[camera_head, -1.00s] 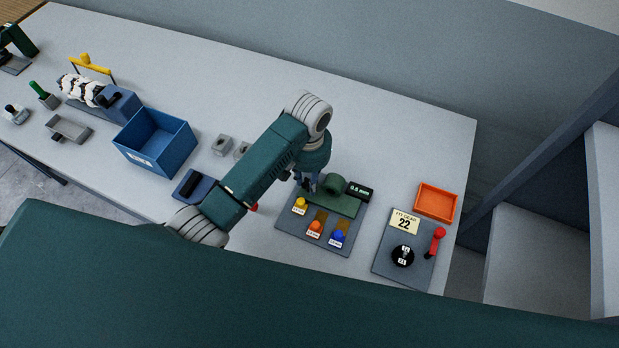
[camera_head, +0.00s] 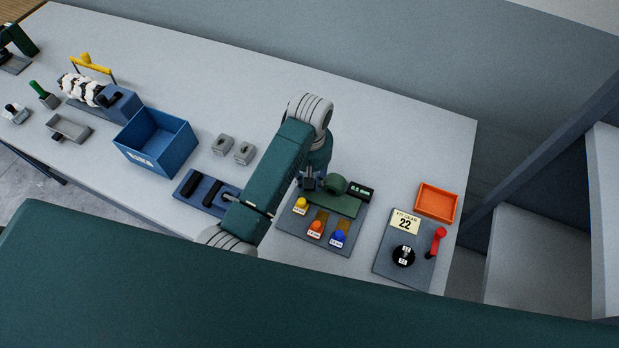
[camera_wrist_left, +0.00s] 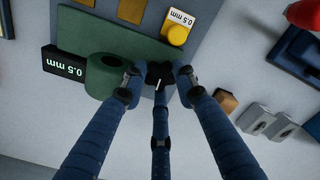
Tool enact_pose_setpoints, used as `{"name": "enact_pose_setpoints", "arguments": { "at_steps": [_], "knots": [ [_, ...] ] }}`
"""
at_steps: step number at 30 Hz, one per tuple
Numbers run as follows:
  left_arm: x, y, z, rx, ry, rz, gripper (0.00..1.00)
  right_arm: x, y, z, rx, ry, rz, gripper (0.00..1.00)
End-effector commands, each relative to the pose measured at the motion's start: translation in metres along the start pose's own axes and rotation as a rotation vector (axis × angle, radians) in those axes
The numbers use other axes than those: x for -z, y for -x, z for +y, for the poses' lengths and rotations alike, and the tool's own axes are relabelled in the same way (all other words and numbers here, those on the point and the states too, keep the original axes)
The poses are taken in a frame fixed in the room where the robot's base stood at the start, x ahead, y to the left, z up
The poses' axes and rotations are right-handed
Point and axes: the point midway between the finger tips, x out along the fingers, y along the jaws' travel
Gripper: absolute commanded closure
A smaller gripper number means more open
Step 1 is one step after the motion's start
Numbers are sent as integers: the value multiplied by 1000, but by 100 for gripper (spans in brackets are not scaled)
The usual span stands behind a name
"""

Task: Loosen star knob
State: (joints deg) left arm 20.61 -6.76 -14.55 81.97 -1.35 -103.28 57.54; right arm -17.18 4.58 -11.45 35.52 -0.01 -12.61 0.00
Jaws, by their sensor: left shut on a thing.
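The black star knob (camera_wrist_left: 158,76) with a white pointer mark sits at one end of the green block (camera_wrist_left: 125,42) in the left wrist view. My left gripper (camera_wrist_left: 157,82) has its blue fingers closed around the knob. In the head view, my left gripper (camera_head: 310,181) comes down at the left end of the green block (camera_head: 337,203), and the knob is mostly hidden there. A green cylinder (camera_head: 337,184) and a display reading 0.5 mm (camera_head: 361,191) are beside it. My right gripper is not in view.
Yellow (camera_head: 301,203), orange (camera_head: 316,226) and blue (camera_head: 339,236) knobs stand on the same grey plate (camera_head: 320,247). To the right are a panel marked 22 with a red lever (camera_head: 438,240) and an orange tray (camera_head: 437,203). A blue bin (camera_head: 155,143) stands left.

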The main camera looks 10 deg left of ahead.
Motion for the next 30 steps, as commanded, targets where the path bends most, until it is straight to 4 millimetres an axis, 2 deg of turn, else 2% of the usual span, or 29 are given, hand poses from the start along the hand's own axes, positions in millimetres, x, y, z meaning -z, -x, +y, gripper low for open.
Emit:
{"name": "enact_pose_setpoints", "arguments": {
  "at_steps": [1, 15, 16, 18, 19, 30],
  "knots": [
    [-8, -5, -3, 11, 4, -22, 98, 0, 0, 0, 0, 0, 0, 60],
    [-10, -5, -2, 11, 16, -23, 98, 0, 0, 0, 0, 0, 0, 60],
    [-10, -5, -2, 11, 15, -24, 70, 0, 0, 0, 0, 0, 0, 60],
    [-10, -5, -2, 10, 15, -23, 56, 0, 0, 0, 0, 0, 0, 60],
    [-9, -5, -2, 10, 16, -22, 53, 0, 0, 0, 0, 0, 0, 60],
    [-4, 3, 0, 3, 18, -10, 53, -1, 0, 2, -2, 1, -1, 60]
  ]
}}
